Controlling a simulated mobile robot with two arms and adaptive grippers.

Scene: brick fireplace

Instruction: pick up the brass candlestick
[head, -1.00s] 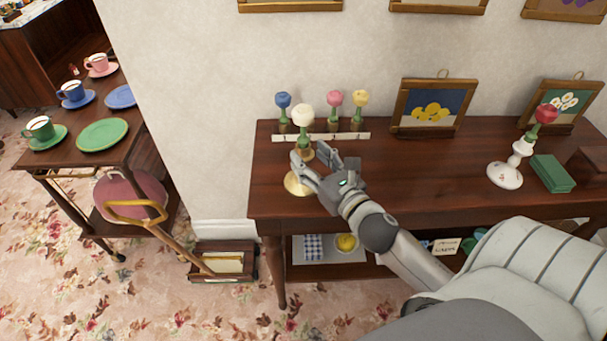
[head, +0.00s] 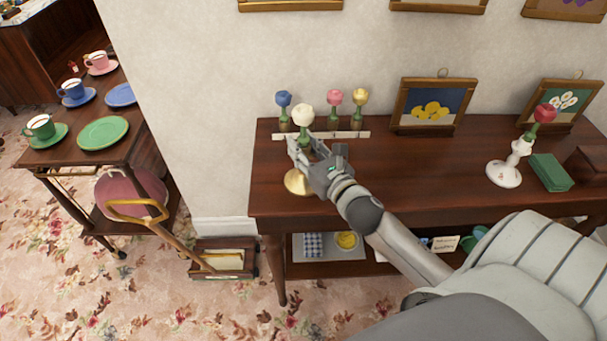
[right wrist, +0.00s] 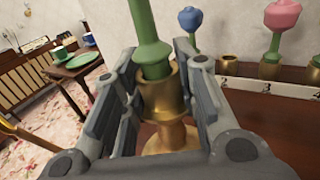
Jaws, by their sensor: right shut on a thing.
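The brass candlestick (head: 298,183) stands upright near the left end of the wooden table, with a green-stemmed white flower (head: 303,115) in its top. My right gripper (head: 310,151) is shut on the candlestick's upper part, just below the flower. In the right wrist view the brass cup (right wrist: 165,97) sits between the two fingers, with the green stem rising out of it. The candlestick's round base shows below the gripper and appears to rest on the table. My left gripper is not in view.
Behind stands a numbered white strip (head: 345,134) with blue, pink and yellow flowers. A framed picture (head: 433,105), a white candlestick with a red flower (head: 505,172) and a green box (head: 550,172) are to the right. A tea cart (head: 60,158) stands left.

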